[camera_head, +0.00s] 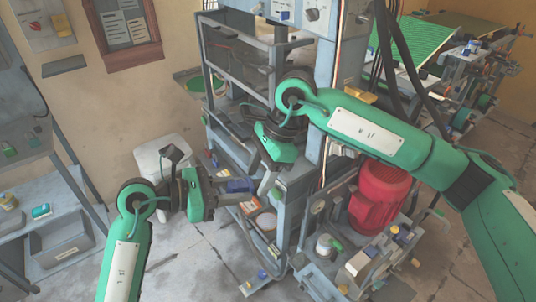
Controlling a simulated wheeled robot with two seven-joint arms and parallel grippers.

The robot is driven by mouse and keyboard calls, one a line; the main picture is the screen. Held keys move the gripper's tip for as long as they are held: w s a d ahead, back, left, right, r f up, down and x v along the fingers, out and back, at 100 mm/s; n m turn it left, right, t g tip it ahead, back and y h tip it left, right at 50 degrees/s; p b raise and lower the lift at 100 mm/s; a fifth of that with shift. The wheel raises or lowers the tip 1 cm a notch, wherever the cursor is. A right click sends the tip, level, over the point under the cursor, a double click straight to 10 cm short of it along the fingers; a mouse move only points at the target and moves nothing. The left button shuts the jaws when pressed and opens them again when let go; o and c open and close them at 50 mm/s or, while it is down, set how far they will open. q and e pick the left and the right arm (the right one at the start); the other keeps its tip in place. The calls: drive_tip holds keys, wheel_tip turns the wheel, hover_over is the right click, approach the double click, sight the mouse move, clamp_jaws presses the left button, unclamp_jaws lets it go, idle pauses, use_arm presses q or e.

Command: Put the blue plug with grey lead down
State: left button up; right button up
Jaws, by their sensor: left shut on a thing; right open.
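My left gripper (232,194) reaches in from the left, level, in front of the open lower part of the grey machine frame. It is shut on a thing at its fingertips. A small dark blue shape (240,185) shows right at those fingertips and looks like the blue plug. Its grey lead cannot be made out against the grey frame and floor. My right gripper (268,186) hangs down from the upper right, just right of the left gripper. It is open, and I see nothing between its fingers.
The grey machine frame (222,118) has shelves holding small items. A red motor (380,195) stands at its right, with a cluttered low ledge (325,282) in front. A white bin (160,152) stands behind my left arm. A workbench (75,205) is at left. Floor between is clear.

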drive_tip(key=shift+x, duration=1.15)
drive_tip(key=c, duration=0.9)
use_arm(q)
drive_tip(key=o, duration=1.1)
use_arm(e)
drive_tip(key=shift+c, duration=0.3)
